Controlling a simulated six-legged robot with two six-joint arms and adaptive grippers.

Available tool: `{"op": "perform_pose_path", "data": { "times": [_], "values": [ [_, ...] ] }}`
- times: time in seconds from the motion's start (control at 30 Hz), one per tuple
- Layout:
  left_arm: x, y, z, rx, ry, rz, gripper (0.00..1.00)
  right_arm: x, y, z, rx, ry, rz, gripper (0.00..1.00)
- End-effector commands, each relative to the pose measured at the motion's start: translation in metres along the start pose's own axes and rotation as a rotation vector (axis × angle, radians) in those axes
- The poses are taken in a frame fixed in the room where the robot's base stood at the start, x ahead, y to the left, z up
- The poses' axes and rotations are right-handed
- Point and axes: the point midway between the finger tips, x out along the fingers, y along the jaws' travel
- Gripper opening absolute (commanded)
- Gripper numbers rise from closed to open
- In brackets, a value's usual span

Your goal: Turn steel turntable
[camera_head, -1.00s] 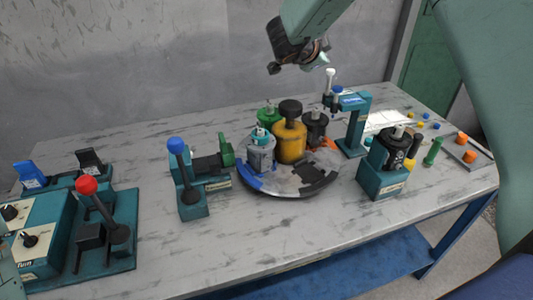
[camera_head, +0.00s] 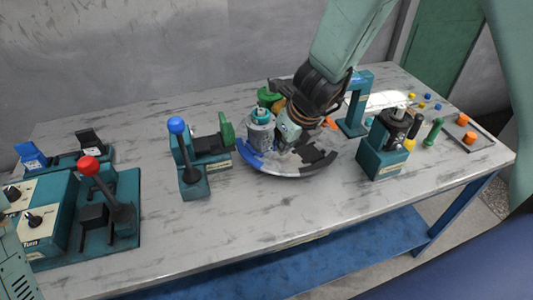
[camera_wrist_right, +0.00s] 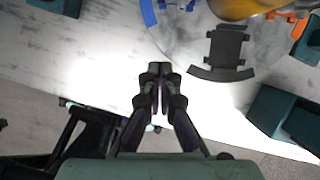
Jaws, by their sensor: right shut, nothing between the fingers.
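The round steel turntable (camera_head: 285,171) lies on the marbled bench, with blue, black and orange sections. A silver-and-teal motor part (camera_head: 260,132) and a green part (camera_head: 267,97) stand on it. My right gripper (camera_head: 287,146) comes down over the turntable and covers the yellow and dark parts from the head view. In the right wrist view, the gripper (camera_wrist_right: 160,70) is shut and empty, its tips close to the turntable's (camera_wrist_right: 190,32) near edge, beside the black section. I cannot tell whether it touches. My left gripper is not in view.
A red-knobbed lever (camera_head: 89,167) and control box are at far left. The bench front is clear.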

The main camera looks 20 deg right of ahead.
Motion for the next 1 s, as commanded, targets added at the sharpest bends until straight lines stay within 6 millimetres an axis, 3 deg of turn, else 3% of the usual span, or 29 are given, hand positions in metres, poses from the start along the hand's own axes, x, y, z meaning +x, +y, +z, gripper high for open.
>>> {"op": "perform_pose_path", "data": {
  "times": [0.27,0.8,1.0],
  "values": [
    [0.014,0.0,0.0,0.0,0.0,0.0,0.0,0.022,-0.001,-0.001,0.028,0.0,-0.003,0.0],
    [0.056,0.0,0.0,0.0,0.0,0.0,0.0,0.106,-0.001,-0.001,0.026,0.0,-0.003,0.0],
    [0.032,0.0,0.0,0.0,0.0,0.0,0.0,0.103,-0.002,0.015,0.025,-0.001,-0.004,0.0]
  ]
}}
